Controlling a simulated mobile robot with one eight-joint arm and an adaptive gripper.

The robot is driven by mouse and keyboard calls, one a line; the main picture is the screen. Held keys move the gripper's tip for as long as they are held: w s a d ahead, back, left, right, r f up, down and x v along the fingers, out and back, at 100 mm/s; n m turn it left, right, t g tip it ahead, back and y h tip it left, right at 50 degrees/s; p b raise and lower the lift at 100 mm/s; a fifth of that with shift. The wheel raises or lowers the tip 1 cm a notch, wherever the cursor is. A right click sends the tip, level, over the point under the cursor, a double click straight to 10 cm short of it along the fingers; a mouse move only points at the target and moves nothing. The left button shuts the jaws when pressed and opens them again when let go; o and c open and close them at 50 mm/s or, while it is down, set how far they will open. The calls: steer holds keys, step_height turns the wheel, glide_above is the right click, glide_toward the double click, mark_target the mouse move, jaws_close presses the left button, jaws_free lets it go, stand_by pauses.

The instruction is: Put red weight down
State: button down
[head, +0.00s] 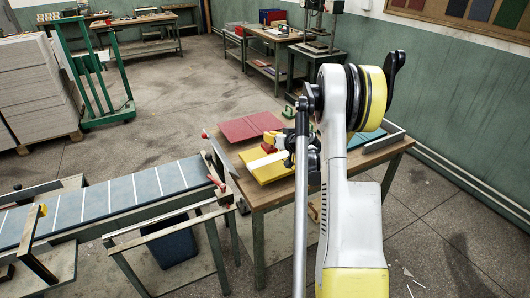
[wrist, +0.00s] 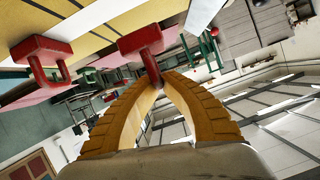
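In the wrist view, the yellow ribbed fingers of my gripper (wrist: 152,84) come together at the tips on the handle of a red weight (wrist: 140,40). The block of that weight shows beyond the fingertips, against a yellow board (wrist: 97,36). I cannot tell whether it touches the board. A second red weight (wrist: 40,48) with a loop handle is to the left in that view, apart from the fingers. In the head view, the yellow board (head: 268,172) is on the wooden table, and my gripper (head: 273,140) is low over its far side, partly hidden by my arm.
A red board (head: 250,127) lies behind the yellow one, with a green weight (head: 288,112) to its right. A blue conveyor (head: 120,194) ends at the table's left. A green trolley (head: 98,80) and stacked greyboard (head: 30,85) stand at the back left. Open floor lies between.

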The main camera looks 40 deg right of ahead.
mark_target(267, 148)
steer(key=shift+w+a+f, duration=0.35)
steer(key=shift+a+f, duration=0.15)
steer(key=shift+a, duration=0.3)
steer(key=shift+f, duration=0.2)
steer(key=shift+a+f+b, duration=0.1)
steer(key=shift+f+b, duration=0.85)
steer(key=shift+f, duration=0.8)
steer(key=shift+f, duration=0.1)
steer(key=shift+f, duration=0.15)
steer(key=c, duration=1.6)
jaws_free()
steer(key=shift+r, duration=0.2)
